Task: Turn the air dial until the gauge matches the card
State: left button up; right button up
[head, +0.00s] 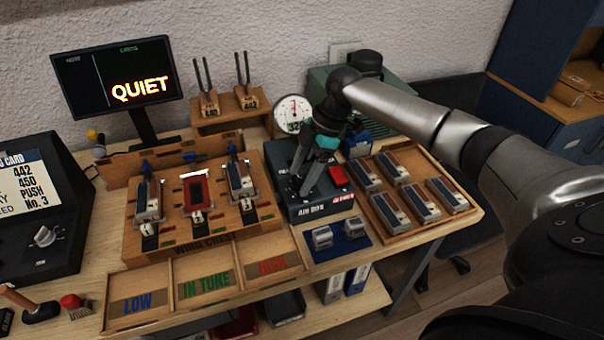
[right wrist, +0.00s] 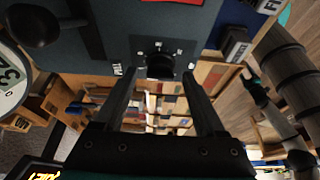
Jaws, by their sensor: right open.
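The right gripper (head: 306,190) points down over the dark blue air box (head: 325,209). In the right wrist view its two fingers (right wrist: 160,78) are apart. A small black dial (right wrist: 160,66) with white marks around it lies between and just beyond the fingertips; I cannot tell whether they touch it. The gripper hides the dial in the head view. The round white gauge (head: 292,114) stands behind the box with a red needle; its number seems to start with 32.
A wooden chest (head: 205,228) with several grey-topped pieces stands left of the box. A wooden tray (head: 460,211) of similar pieces is at right. A black lever knob (right wrist: 37,24) and a red button (head: 338,177) are on the box. A screen (head: 90,90) reads QUIET.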

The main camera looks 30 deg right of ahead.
grip_shut()
dwell(0.6)
